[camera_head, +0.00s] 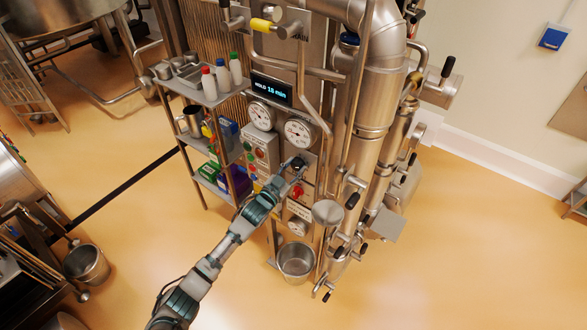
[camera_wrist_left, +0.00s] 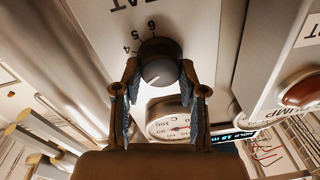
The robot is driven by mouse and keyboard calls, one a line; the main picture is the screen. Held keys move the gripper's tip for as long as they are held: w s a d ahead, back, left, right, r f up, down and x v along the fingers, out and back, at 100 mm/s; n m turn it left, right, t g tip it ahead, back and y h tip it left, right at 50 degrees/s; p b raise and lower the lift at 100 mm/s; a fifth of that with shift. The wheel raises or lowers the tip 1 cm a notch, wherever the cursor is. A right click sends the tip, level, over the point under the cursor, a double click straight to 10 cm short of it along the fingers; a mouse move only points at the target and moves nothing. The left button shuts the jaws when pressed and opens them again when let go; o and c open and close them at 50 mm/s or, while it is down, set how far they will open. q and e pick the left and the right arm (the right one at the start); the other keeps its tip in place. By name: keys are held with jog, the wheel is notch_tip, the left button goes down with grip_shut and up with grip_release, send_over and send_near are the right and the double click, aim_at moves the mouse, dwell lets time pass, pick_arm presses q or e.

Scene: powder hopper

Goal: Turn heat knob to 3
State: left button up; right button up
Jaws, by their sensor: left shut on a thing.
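The heat knob (camera_wrist_left: 160,62) is a dark round knob on a pale panel, below upside-down lettering that ends in "AT" in the left wrist view. The digits 4, 5 and 6 show beside it, upside down; other digits are hidden. A light pointer line shows on its face, toward the lower left. My left gripper (camera_wrist_left: 160,74) is shut on the knob, one finger on each side. In the head view my left gripper (camera_head: 294,170) reaches the panel below the gauges and mostly hides the knob. My right gripper is not in view.
Two round gauges (camera_head: 299,132) and a display (camera_head: 271,89) reading "HOLD 18 min" sit above. A button box (camera_head: 258,147) is left, a red knob (camera_head: 298,191) below. Pipes (camera_head: 378,100) with black-handled valves crowd the right. A bucket (camera_head: 296,261) stands below; a bottle shelf (camera_head: 205,92) is left.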

pick_arm(q)
jog(key=m, duration=0.4)
jog(key=f+m, duration=0.1)
jog(key=m, duration=0.1)
jog(key=shift+h, duration=0.3)
jog(key=shift+m, duration=0.3)
jog(key=o, duration=1)
jog(key=shift+o, duration=0.8)
jog(key=shift+w, duration=0.3)
jog(key=shift+s+a+r, duration=0.1)
jog(key=shift+s+r, duration=0.05)
jog(key=shift+s, duration=0.2)
jog(key=v, duration=1.1)
jog(key=shift+a, duration=0.25)
jog(key=shift+d, duration=0.15)
